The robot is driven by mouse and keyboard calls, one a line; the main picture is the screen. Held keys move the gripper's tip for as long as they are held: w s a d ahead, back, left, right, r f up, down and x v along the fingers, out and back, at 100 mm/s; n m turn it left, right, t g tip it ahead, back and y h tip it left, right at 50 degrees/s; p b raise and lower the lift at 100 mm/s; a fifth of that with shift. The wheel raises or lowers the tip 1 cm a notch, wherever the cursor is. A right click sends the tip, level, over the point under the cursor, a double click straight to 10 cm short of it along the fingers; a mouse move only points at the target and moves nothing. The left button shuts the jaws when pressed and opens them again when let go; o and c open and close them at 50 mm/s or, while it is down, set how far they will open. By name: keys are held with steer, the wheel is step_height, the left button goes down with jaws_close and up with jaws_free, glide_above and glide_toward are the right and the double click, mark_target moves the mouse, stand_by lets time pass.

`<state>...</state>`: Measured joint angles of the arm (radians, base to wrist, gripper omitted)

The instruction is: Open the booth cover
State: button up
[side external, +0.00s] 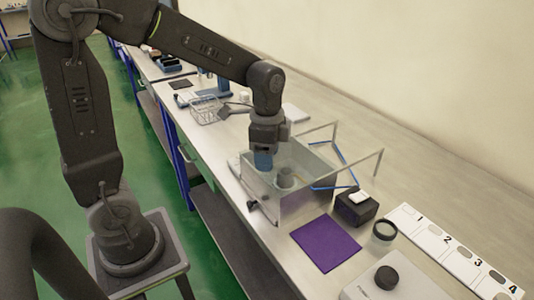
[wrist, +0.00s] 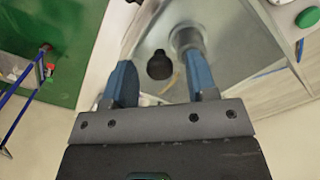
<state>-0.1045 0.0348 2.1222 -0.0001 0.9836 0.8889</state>
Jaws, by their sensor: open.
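The booth (side external: 300,205) is a grey, box-like enclosure with pale walls on the bench. Two thin pale bars (side external: 350,166) and blue struts (side external: 343,155) rise at its right side; I cannot tell clearly how its cover stands. A black knob (side external: 252,205) sticks out at its front left corner. My gripper (side external: 263,160) is over the booth's left part, pointing down. In the wrist view its two blue fingers (wrist: 161,85) are apart and empty, with a black knob (wrist: 160,65) beyond them. A grey cylinder (side external: 286,176) stands inside the booth and shows beyond the right finger (wrist: 187,40).
A black box (side external: 355,207), purple mat (side external: 325,243), dark round jar (side external: 384,231) and numbered white board (side external: 455,250) lie to the right. A wire basket (side external: 205,109) stands behind on the left. The wall runs along the bench's far side.

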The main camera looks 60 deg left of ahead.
steer(key=shift+c, duration=0.3)
jaws_close()
stand_by(0.3)
